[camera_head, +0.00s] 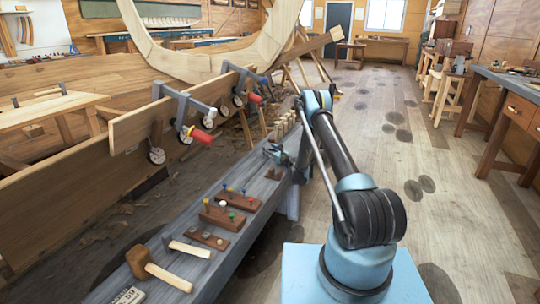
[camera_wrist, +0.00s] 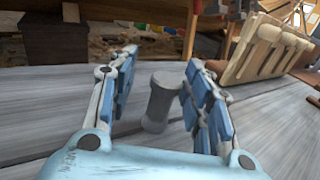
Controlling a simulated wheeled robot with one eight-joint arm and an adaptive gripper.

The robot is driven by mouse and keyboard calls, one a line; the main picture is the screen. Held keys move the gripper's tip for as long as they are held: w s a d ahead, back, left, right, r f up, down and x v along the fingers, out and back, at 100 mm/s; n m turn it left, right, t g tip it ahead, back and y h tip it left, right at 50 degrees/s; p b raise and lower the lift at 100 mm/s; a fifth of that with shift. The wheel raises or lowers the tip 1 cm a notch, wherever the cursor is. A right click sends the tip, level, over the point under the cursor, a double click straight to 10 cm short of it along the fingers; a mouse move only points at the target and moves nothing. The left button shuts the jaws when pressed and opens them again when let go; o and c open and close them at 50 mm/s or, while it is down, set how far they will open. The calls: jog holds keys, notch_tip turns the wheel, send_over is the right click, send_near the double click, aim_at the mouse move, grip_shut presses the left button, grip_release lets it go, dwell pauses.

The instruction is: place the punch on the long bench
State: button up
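The long grey plank bench (camera_head: 262,188) runs beside the hull in the head view; its boards (camera_wrist: 50,105) also fill the wrist view. My gripper (camera_head: 274,152) is low over the bench's far part. In the wrist view my gripper (camera_wrist: 163,62) is open, its two blue-padded fingers spread. A short grey cylinder (camera_wrist: 160,104) with a narrower waist is between the fingers, close to the right one, with a gap at the left. It may be the punch; I cannot be sure. It appears to stand on the bench, slightly tilted in the picture.
A wooden rack (camera_wrist: 268,50) with several rounded pieces stands just beyond the right finger. Nearer on the bench are wooden blocks with coloured pegs (camera_head: 222,217), a hammer (camera_head: 190,248) and a mallet (camera_head: 140,262). Clamps (camera_head: 195,133) hang on the hull plank (camera_head: 130,130).

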jog(key=shift+d, duration=0.3)
grip_shut()
jog(key=shift+w, duration=0.1)
jog(key=shift+d, duration=0.1)
